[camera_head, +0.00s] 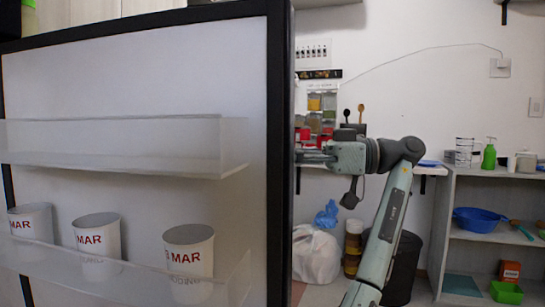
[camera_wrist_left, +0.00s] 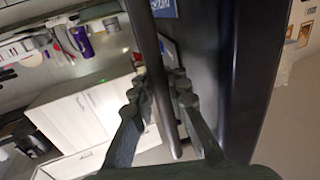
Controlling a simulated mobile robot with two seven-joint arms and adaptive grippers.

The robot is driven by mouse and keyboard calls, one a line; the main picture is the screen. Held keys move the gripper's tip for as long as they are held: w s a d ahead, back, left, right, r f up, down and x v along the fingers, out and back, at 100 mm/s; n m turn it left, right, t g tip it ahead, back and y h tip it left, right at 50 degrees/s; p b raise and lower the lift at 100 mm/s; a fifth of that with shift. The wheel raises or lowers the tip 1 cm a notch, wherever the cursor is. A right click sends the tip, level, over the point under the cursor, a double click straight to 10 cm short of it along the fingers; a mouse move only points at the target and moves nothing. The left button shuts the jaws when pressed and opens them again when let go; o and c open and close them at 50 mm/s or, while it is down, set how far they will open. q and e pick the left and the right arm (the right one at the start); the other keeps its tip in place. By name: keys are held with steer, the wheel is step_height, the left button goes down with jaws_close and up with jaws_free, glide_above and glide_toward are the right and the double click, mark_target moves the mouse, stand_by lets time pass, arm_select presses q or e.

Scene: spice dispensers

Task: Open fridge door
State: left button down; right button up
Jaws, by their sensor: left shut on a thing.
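The fridge door (camera_head: 225,80) stands open in the head view, its white inner face with dark edges turned toward me. My left gripper (camera_head: 310,157) is at the door's right edge, with its fingertips partly hidden behind it. In the left wrist view the two fingers of my left gripper (camera_wrist_left: 158,92) close around a dark bar handle (camera_wrist_left: 151,50). The handle runs alongside the dark outer face of the door (camera_wrist_left: 205,60). My right gripper is in neither view.
Clear door shelves (camera_head: 110,147) cross the inner face, and three white cups (camera_head: 189,250) stand on the lower one. Behind my arm are a white bag (camera_head: 315,255) and a shelf unit (camera_head: 447,225) with a blue bowl (camera_head: 478,219).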

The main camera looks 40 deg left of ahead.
arm_select(q)
steer(key=shift+d+r, duration=0.1)
steer(key=shift+d, duration=0.05)
steer(key=c, duration=1.5)
jaws_free()
steer(key=shift+w+d, duration=0.1)
steer(key=shift+d, duration=0.05)
